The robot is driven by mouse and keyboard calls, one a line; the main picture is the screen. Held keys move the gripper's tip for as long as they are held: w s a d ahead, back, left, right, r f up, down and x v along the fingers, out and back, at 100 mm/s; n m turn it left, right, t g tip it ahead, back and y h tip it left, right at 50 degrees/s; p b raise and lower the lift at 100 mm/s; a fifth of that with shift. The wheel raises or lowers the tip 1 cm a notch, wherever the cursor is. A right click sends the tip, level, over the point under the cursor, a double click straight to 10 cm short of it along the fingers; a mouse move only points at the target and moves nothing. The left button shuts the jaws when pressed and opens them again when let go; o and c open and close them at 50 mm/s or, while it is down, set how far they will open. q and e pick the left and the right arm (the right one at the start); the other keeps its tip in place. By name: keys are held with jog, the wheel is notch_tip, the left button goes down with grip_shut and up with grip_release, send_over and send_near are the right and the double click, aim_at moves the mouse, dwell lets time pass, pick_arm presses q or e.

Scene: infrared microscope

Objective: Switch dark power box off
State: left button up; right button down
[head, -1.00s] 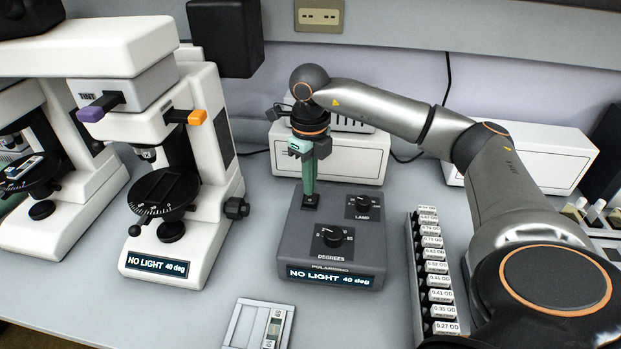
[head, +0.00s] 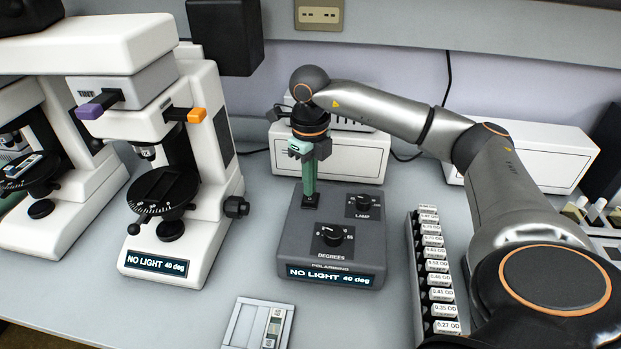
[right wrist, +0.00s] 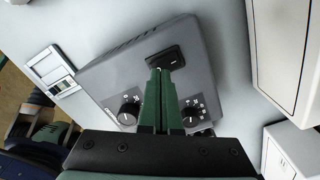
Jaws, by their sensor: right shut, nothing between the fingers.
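The dark grey power box (head: 300,255) stands on the bench in the middle of the head view. It carries a DEGREES knob (head: 332,236), a LAMP knob (head: 364,205) and a lit display (head: 331,276) reading "NO LIGHT 40 deg". In the right wrist view, its black rocker switch (right wrist: 168,57) lies at the far part of the box top (right wrist: 130,72). My right gripper (head: 310,200) points down, shut and empty, its green fingertips (right wrist: 160,72) at the switch's edge. The fingers hide part of the switch, and I cannot tell whether they touch it. My left gripper is out of view.
A white microscope (head: 150,215) stands left of the box, with a similar one (head: 75,200) farther left. A rack of labelled filters (head: 419,290) stands right of the box. A small slide tray (head: 243,325) lies in front. A white case (head: 345,160) stands behind.

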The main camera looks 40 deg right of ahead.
jog(key=shift+f+b, duration=0.55)
jog(key=shift+f, duration=0.5)
dwell(0.5)
